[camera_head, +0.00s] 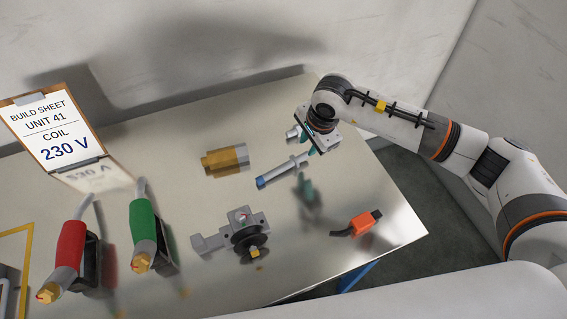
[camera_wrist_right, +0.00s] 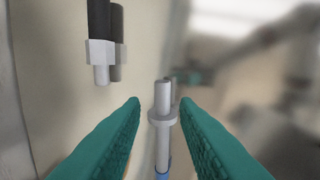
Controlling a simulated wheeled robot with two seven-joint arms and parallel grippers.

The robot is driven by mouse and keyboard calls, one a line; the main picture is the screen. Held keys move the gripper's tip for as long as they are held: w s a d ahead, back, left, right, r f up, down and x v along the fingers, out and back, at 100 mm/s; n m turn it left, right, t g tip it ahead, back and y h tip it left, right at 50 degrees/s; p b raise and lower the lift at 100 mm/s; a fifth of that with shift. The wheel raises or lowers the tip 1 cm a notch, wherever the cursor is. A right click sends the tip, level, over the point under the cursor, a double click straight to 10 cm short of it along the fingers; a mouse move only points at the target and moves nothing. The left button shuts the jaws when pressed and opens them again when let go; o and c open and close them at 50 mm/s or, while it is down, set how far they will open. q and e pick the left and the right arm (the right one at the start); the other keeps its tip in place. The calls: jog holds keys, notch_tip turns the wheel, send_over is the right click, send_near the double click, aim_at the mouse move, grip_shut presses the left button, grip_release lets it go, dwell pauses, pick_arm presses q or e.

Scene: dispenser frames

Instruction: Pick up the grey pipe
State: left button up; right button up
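A grey pipe (camera_head: 284,171) with a collar and a blue end is slanted at the right part of the table in the head view. In the right wrist view the grey pipe (camera_wrist_right: 162,130) runs up between the teal fingers, its blue part at the bottom edge. My right gripper (camera_head: 308,148) is at the pipe's upper right end. In the wrist view its fingers (camera_wrist_right: 161,104) are spread, with a gap on each side of the pipe. I cannot tell whether the pipe touches the table. My left gripper is not in view.
A black-and-grey fitting (camera_wrist_right: 101,50) is close on the left in the wrist view. A brass-and-grey cylinder (camera_head: 226,160), a grey valve-like part (camera_head: 240,236), an orange connector (camera_head: 362,224), and red (camera_head: 70,243) and green (camera_head: 143,222) tools are on the shiny table (camera_head: 190,115). A clipboard (camera_head: 52,125) stands left.

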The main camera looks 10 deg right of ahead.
aim_at(303, 156)
jog(key=p+x, duration=0.1)
jog(key=x, duration=0.1)
jog(key=p+x, duration=0.1)
jog(key=x, duration=0.2)
jog(key=shift+s+a+f, duration=0.15)
jog(key=shift+a+f, duration=0.05)
jog(key=shift+f, duration=0.4)
jog(key=shift+r, duration=0.1)
grip_shut()
